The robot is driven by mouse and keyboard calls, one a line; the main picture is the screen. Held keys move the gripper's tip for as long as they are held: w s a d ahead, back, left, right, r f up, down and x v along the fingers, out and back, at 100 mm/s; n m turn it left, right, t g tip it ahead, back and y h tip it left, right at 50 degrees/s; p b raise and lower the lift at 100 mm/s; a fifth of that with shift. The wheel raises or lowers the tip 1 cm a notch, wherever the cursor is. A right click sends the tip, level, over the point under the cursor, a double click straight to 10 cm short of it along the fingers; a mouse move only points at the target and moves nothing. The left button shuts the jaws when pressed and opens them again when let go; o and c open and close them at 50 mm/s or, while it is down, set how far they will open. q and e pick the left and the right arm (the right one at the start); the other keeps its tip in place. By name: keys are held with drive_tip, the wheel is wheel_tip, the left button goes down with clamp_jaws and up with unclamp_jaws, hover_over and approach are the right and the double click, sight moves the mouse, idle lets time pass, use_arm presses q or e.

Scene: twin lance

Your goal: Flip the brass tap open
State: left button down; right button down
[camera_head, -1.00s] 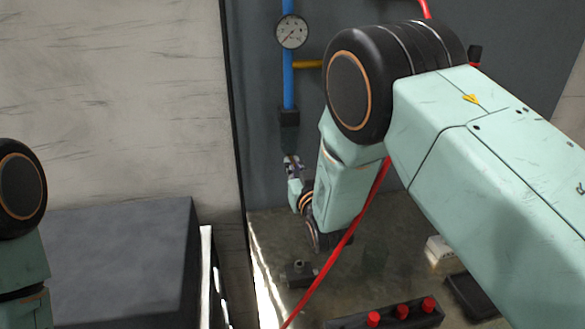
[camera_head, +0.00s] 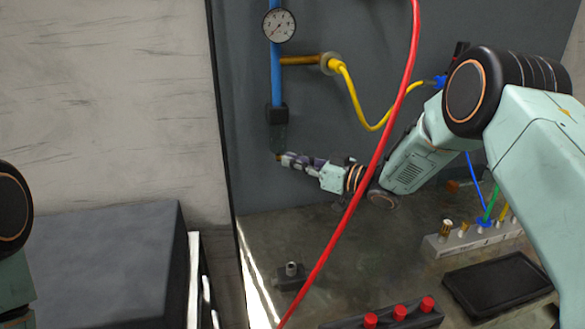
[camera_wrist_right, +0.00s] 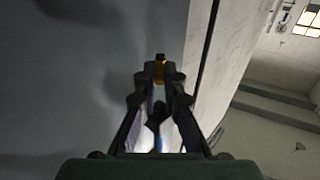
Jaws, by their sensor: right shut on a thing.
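A small brass-coloured piece (camera_wrist_right: 161,72), which looks like part of the brass tap, sits between my right fingertips in the right wrist view. It also shows as a tiny yellow spot (camera_head: 279,156) in the head view. My right gripper (camera_head: 287,159) is shut on it, pointing left, just below the dark block (camera_head: 277,113) at the foot of the blue pipe (camera_head: 276,70). The fingers hide most of the tap, so I cannot tell its lever angle. My left gripper is out of view; only part of the left arm shows at the left edge.
A red hose (camera_head: 362,185) crosses in front of my right arm. A gauge (camera_head: 279,25) and a yellow hose (camera_head: 352,95) are above. A socket strip (camera_head: 440,246), a black tray (camera_head: 497,283) and a red-knobbed box (camera_head: 385,318) are on the bench at lower right.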

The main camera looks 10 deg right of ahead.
drive_tip(key=n+g+y+b, duration=0.1)
drive_tip(key=n+g+b, duration=0.1)
drive_tip(key=b, duration=0.2)
drive_tip(key=w+d+n+g+y+b, duration=0.1)
drive_tip(key=n+g+y+b, duration=0.1)
drive_tip(key=g+b, duration=0.1)
drive_tip(key=w+n+g+y+b, duration=0.1)
drive_tip(key=n+g+b, duration=0.1)
drive_tip(key=g+b, duration=0.1)
drive_tip(key=shift+w+d+r+y+b, duration=0.1)
drive_tip(key=shift+d+r+y+b, duration=0.2)
drive_tip(key=shift+b, duration=0.6)
drive_tip(key=shift+a+r, duration=0.1)
drive_tip(key=c, duration=1.5)
unclamp_jaws()
drive_tip(key=shift+o, duration=0.2)
drive_tip(key=shift+a+f, duration=0.1)
drive_tip(key=shift+f, duration=0.15)
